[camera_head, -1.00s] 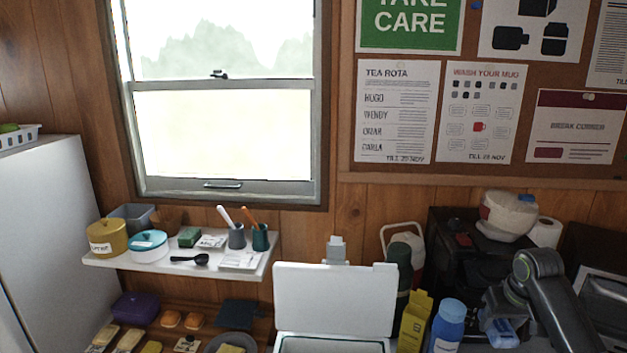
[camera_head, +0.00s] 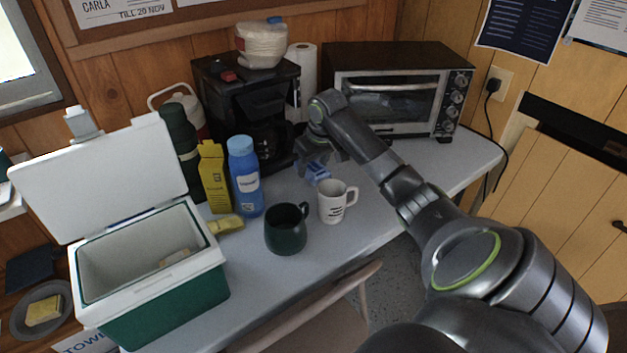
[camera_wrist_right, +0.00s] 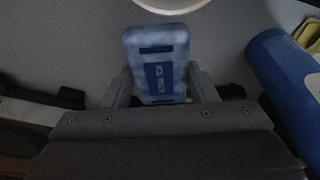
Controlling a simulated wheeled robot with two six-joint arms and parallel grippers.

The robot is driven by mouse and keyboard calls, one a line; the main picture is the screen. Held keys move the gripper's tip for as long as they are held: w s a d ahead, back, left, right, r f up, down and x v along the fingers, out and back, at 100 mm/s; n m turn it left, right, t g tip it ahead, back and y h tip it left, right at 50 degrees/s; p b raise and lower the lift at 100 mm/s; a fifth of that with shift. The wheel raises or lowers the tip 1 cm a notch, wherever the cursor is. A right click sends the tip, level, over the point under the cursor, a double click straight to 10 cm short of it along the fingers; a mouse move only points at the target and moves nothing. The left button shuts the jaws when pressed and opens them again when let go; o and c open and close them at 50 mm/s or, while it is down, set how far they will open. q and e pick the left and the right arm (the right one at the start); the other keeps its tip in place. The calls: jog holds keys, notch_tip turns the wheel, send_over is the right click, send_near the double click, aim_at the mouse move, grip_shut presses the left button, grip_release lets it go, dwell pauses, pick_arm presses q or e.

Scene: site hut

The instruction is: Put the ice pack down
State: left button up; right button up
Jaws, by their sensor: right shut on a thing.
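The ice pack (camera_wrist_right: 158,62) is a small light-blue block with dark blue printing, held between the fingers of my right gripper (camera_wrist_right: 162,90) in the right wrist view. In the head view the ice pack (camera_head: 318,174) shows blue under my right gripper (camera_head: 322,160), over the table behind the white mug. The gripper is shut on it. I cannot tell whether the pack touches the tabletop. My left gripper is not in view.
A white mug (camera_head: 336,204), a dark green mug (camera_head: 287,232) and a blue bottle (camera_head: 244,170) stand close by. An open cool box (camera_head: 170,290) is at the left. A coffee maker (camera_head: 250,110) and a toaster oven (camera_head: 400,85) stand behind. The table (camera_head: 400,205) is bare at the right.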

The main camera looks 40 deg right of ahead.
aim_at(311, 190)
notch_tip(311, 190, down, 6)
jog(key=shift+f, duration=0.1)
dwell(0.4)
jog(key=o, duration=1.1)
jog(key=shift+f, duration=0.1)
jog(key=shift+o, duration=0.2)
